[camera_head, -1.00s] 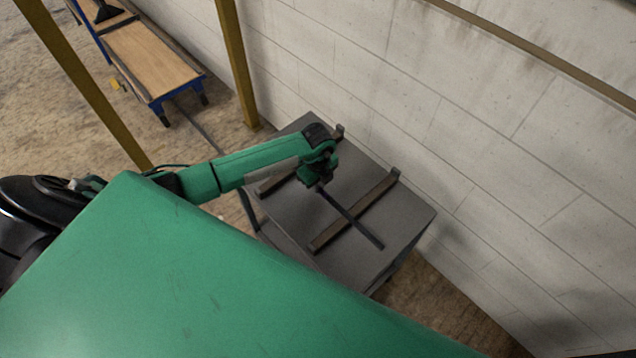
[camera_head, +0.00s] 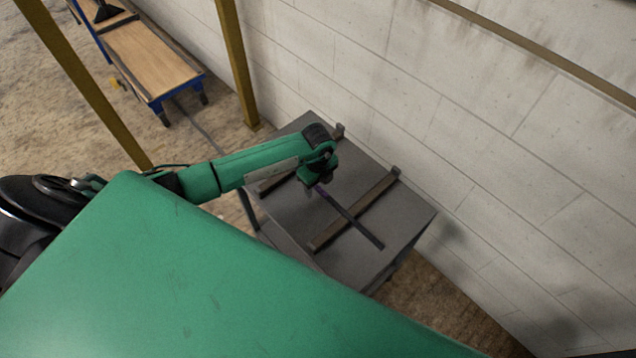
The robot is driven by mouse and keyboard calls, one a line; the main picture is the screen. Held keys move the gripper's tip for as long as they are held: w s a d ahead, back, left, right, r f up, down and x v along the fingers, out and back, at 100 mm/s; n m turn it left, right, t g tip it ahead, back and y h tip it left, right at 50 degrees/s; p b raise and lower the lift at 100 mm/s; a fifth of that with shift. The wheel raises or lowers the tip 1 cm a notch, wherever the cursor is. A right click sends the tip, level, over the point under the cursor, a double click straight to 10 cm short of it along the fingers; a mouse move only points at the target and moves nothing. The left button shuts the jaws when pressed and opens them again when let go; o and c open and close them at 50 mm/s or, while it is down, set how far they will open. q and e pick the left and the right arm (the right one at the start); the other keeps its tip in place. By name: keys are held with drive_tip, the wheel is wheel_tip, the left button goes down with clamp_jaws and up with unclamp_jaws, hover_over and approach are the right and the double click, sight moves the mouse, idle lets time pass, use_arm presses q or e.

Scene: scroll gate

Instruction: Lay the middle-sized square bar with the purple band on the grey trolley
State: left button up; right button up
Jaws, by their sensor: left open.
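A thin dark square bar (camera_head: 352,219) lies across the brown rails on top of a grey box-like body (camera_head: 405,222), which may be the grey trolley; no wheels show. A purple tint, likely the band, shows on the bar near its upper left end. My left gripper (camera_head: 314,184) is open, at that upper left end and partly hiding it. Whether the fingers still touch the bar cannot be told. My right gripper is not in view.
Two brown rails with raised ends, the nearer-right one (camera_head: 375,196) clearest, cross the grey top. A pale block wall (camera_head: 480,130) stands close behind. Yellow posts (camera_head: 237,65) and a wooden-topped blue trolley (camera_head: 150,58) are at upper left.

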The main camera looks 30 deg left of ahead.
sight(318, 187)
use_arm(q)
drive_tip(key=shift+r, duration=0.15)
idle(0.3)
drive_tip(key=shift+r+p, duration=0.45)
drive_tip(key=shift+p, duration=0.05)
wheel_tip(318, 187, up, 9)
drive_tip(key=p, duration=0.7)
